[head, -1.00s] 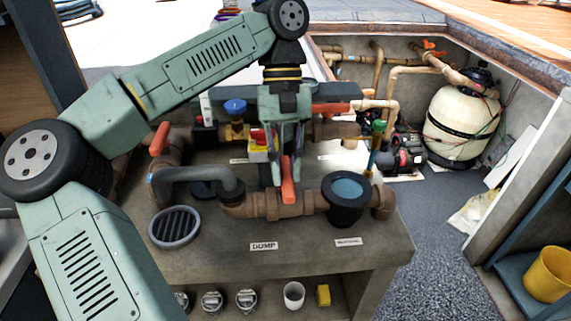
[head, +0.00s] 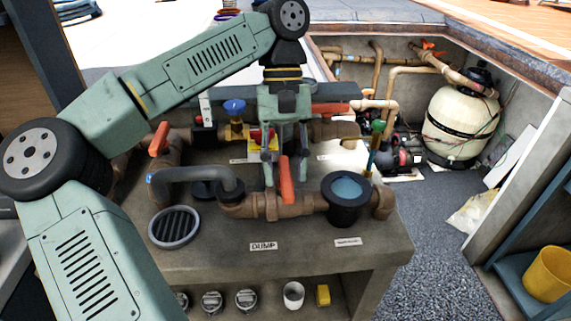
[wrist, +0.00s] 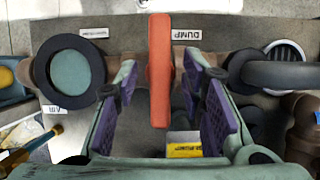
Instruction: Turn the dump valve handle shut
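The orange dump valve handle (head: 286,180) stands on the brown pipe (head: 268,205) behind the DUMP label (head: 263,246). In the wrist view the handle (wrist: 160,75) runs up the middle of the picture, with the upside-down DUMP label (wrist: 187,35) beside it. My gripper (head: 286,170) is open over the pipe. Its purple-padded fingers (wrist: 164,95) lie one on each side of the handle, with a gap on both sides and no clear contact. The valve body under the handle is partly hidden.
Other orange handles stand at the left (head: 159,139) and behind (head: 331,109). A blue knob (head: 235,106) is behind left. A black-rimmed cup with blue inside (head: 347,188) is close right, and a grey hose (head: 195,174) close left. The bench front (head: 210,258) is clear.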

